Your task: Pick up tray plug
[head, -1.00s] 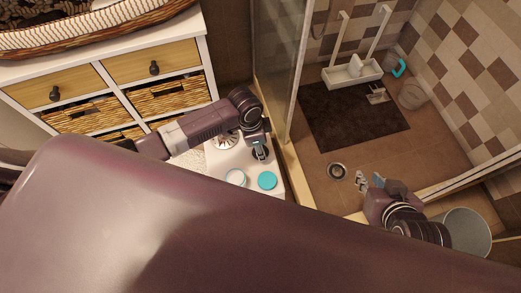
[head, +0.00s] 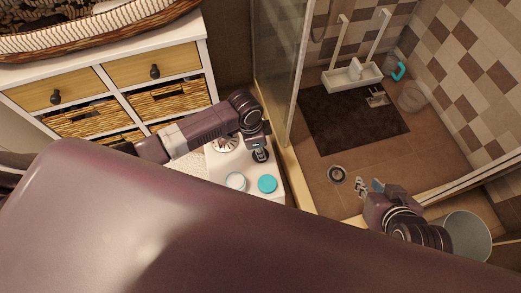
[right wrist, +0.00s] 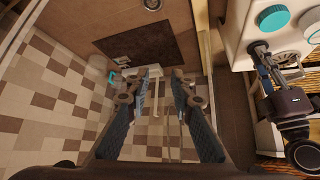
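A round metal-rimmed fitting with a dark middle, which looks like the tray plug (head: 337,174), sits in the brown shower floor. In the right wrist view it shows at the top edge (right wrist: 152,4), partly cut off. My right gripper (head: 368,187) is to the right of it in the head view, apart from it. In the right wrist view my right gripper (right wrist: 161,74) has its fingers apart with nothing between them. My left gripper (head: 260,156) is over the white cabinet top, clear of the fitting; its finger opening is too small to judge.
A white cabinet top (head: 247,193) holds a turquoise-lidded jar (head: 267,184) and a white-topped jar (head: 235,181). A glass panel (head: 282,70) edges the shower. A dark mat (head: 350,120), a white caddy (head: 352,78) and a grey bucket (head: 467,236) stand around.

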